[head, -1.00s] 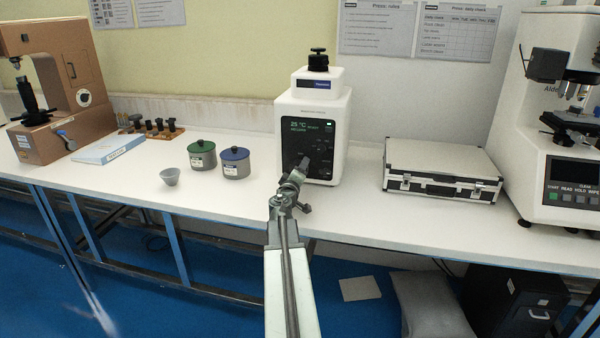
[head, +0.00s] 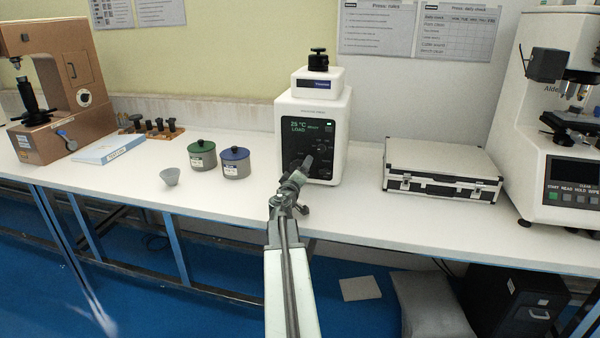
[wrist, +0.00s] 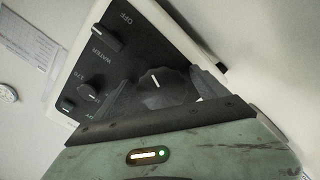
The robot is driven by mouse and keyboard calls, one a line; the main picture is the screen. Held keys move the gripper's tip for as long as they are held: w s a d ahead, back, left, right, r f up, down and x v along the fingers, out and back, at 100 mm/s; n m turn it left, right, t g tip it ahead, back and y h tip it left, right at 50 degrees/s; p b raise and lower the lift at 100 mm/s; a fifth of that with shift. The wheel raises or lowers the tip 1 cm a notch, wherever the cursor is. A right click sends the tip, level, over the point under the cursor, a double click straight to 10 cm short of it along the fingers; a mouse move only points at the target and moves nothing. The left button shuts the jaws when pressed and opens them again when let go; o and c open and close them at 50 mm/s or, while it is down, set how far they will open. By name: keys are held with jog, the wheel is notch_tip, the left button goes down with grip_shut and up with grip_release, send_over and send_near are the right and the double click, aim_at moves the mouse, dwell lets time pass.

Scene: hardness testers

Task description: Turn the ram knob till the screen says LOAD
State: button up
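The white press (head: 342,130) stands at the middle of the bench with a black front panel (head: 325,150). Its screen (head: 303,126) reads 25 °C with LOAD below in green. My gripper (head: 305,165) reaches the lower part of this panel. In the wrist view a round dark knob (wrist: 165,88) with a white pointer mark sits between the two dark fingers of my gripper (wrist: 165,92). The fingers lie close against its sides. Its label is hidden. Another knob by WATER and OFF (wrist: 107,38) and a smaller knob (wrist: 88,92) are beside it.
The bench front is clear.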

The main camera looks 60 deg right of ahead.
jog(key=v, duration=0.8)
jog(key=shift+d, duration=0.1)
jog(key=shift+w, duration=0.1)
